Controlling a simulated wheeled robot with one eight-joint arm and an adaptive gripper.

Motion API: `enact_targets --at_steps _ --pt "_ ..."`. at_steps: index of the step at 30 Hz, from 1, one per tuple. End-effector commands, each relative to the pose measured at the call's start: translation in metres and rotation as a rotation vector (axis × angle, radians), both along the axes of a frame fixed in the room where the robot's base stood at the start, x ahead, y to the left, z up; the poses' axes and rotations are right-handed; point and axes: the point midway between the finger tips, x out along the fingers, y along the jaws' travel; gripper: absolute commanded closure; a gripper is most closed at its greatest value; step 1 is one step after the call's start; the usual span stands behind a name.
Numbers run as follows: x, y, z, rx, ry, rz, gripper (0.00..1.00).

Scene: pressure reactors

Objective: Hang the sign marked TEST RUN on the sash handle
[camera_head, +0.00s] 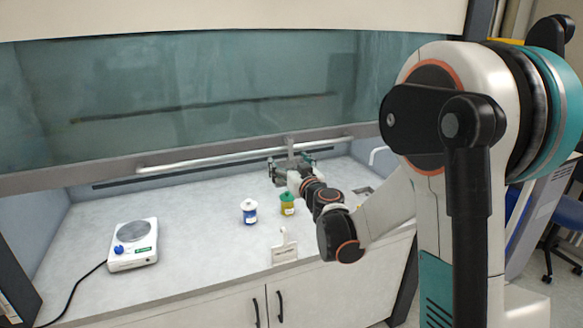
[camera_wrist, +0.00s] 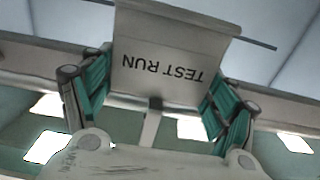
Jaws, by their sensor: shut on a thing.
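The TEST RUN sign (camera_wrist: 165,60) is a pale plate whose black lettering appears upside down in the wrist view. My gripper (camera_wrist: 157,95) is shut on it, with a teal finger on either side. In the head view my gripper (camera_head: 291,167) is at the sash, close to the sash handle (camera_head: 220,160), a long white horizontal bar. Part of the held sign shows there only as a small grey shape. I cannot tell whether the sign's hook touches or is over the handle.
A white hotplate (camera_head: 134,246) with a cable stands at left on the bench. A small white tag-like piece (camera_head: 285,247) is at the bench's front edge. The left-centre bench is clear.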

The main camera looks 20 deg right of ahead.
Motion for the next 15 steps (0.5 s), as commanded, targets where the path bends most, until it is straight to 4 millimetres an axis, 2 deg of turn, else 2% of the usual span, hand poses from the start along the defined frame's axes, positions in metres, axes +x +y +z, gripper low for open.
enact_targets --at_steps 7,15 --pt "0.019 0.001 0.0 0.0 0.0 0.0 0.49" --pt "0.017 0.0 -0.019 0.0 0.0 0.0 0.49"
